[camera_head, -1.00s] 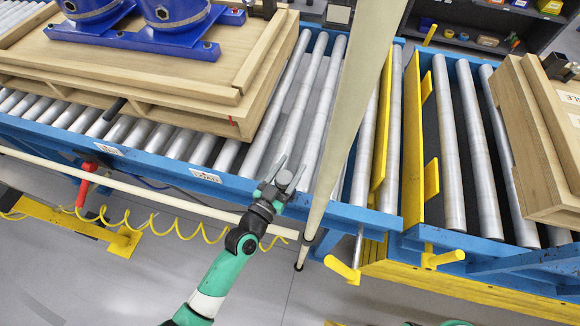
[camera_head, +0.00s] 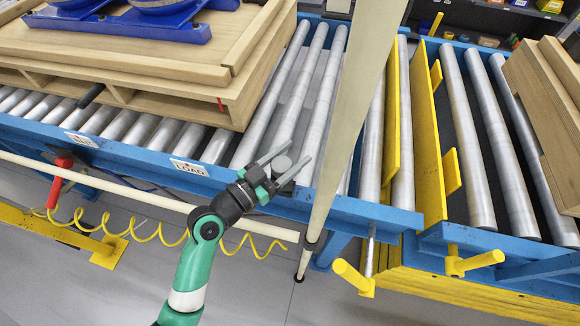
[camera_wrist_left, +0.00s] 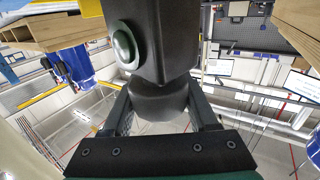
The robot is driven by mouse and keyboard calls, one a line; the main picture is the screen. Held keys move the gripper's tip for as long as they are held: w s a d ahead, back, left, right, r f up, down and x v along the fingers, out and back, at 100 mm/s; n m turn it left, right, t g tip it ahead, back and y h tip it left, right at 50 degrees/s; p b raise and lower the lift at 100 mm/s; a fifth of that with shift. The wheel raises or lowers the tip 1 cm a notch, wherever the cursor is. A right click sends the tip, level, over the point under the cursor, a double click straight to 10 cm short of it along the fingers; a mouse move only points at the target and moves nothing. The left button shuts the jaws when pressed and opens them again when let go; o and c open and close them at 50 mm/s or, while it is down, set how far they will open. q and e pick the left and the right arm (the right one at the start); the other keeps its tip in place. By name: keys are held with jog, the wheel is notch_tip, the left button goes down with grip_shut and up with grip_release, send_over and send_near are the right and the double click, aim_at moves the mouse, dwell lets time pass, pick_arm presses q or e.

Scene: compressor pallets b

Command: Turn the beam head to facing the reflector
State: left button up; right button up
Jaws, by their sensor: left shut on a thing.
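The beam head (camera_wrist_left: 168,35) is a dark block with a round greenish lens on its left side in the left wrist view. Its rounded lower part sits between the two fingers of my left gripper (camera_wrist_left: 162,108). In the head view my left gripper (camera_head: 291,160) is shut on it by the conveyor's blue front rail. Only a small grey round top of the beam head (camera_head: 283,164) shows between the fingers there. I cannot pick out the reflector in either view. My right gripper is not in view.
A tall beige post (camera_head: 351,110) slants past just right of my left gripper. Rollers (camera_head: 317,95) run behind the blue rail (camera_head: 343,207). A wooden pallet (camera_head: 245,88) with blue machinery stands left. Yellow plates (camera_head: 428,130) stand right. A coiled yellow hose (camera_head: 150,240) hangs below.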

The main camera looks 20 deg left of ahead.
pick_arm(q)
jog(key=shift+f+m+g+h+b, duration=0.2)
jog(key=shift+m+g+h+b, duration=0.1)
jog(key=shift+h, duration=0.2)
jog(key=shift+s+d+r+m+g+h, duration=0.15)
jog(key=shift+m+g+h, duration=0.15)
jog(key=shift+h, duration=0.2)
jog(key=shift+w+d+r+m+g+h, duration=0.1)
jog(key=shift+r+m+g+h, duration=0.1)
jog(key=shift+m+h, duration=0.25)
jog(key=shift+s+f+m+g+h+p, duration=0.1)
jog(key=shift+m+g+h+p, duration=0.15)
jog(key=shift+g+h+p, duration=0.15)
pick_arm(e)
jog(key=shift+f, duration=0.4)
pick_arm(q)
jog(key=shift+d, duration=0.1)
jog(key=shift+f, duration=0.1)
jog(key=o, duration=1.4)
jog(key=shift+c, duration=0.2)
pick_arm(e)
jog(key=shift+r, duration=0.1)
